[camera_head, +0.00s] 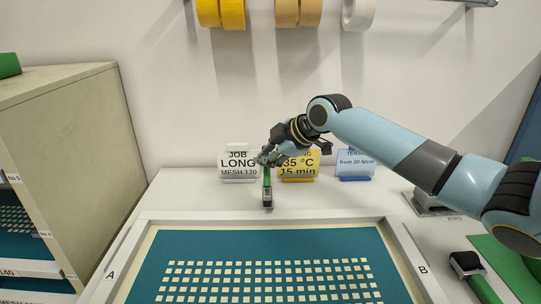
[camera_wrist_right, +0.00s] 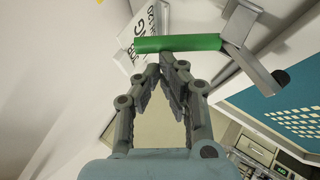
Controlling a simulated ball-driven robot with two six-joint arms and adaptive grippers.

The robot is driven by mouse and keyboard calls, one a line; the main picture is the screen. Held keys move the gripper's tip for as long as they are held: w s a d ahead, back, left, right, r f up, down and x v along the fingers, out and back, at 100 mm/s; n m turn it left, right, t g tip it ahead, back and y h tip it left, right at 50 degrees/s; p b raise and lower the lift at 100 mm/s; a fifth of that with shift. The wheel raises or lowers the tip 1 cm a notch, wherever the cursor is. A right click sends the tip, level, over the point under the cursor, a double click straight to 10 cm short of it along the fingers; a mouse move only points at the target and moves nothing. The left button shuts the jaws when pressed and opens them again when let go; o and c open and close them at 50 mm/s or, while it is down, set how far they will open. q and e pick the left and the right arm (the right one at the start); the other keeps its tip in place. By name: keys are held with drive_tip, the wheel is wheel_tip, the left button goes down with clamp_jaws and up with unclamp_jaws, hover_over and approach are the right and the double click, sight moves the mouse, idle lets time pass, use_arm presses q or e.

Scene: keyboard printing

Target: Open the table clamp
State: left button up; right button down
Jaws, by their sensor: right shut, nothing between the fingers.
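The table clamp (camera_head: 267,202) stands at the middle of the screen frame's back edge, its green handle (camera_head: 267,178) pointing up. In the right wrist view, the green handle (camera_wrist_right: 185,43) lies across the top, with the grey metal clamp body (camera_wrist_right: 250,48) at its right end. My right gripper (camera_head: 268,158) is shut and empty at the handle's upper end. In the wrist view its fingertips (camera_wrist_right: 167,62) meet right at the handle's edge; I cannot tell whether they touch it. My left gripper is not in view.
Sign holders (camera_head: 239,164) stand close behind the gripper. The framed teal screen (camera_head: 150,275) with pale squares fills the front. A green-handled tool (camera_head: 482,288) lies at right. A beige rack (camera_head: 80,130) stands at left. Tape rolls (camera_head: 232,13) hang above.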

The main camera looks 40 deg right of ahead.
drive_tip(key=shift+w+d+f+g+y, duration=0.1)
drive_tip(key=shift+w+d+g+y, duration=0.1)
drive_tip(key=shift+w+g+y, duration=0.15)
drive_tip(key=shift+w+d+f+m+g+y+b, duration=0.25)
drive_tip(key=shift+w+f+m+g+y+b, duration=0.2)
drive_tip(key=shift+g, duration=0.2)
drive_tip(key=shift+w+d+f+m+g+y+b, duration=0.4)
drive_tip(key=shift+f+g+b, duration=0.2)
drive_tip(key=shift+b, duration=0.15)
drive_tip(key=f+g+b, duration=0.1)
drive_tip(key=g+y+b, duration=0.1)
drive_tip(key=b, duration=0.1)
drive_tip(key=shift+w+d+f+m+y, duration=0.3)
drive_tip(key=shift+w+d+f+m, duration=0.05)
drive_tip(key=shift+w+f, duration=0.05)
drive_tip(key=shift+w+d+f+b, duration=0.15)
drive_tip(key=shift+f+b, duration=0.25)
drive_tip(key=shift+b, duration=0.45)
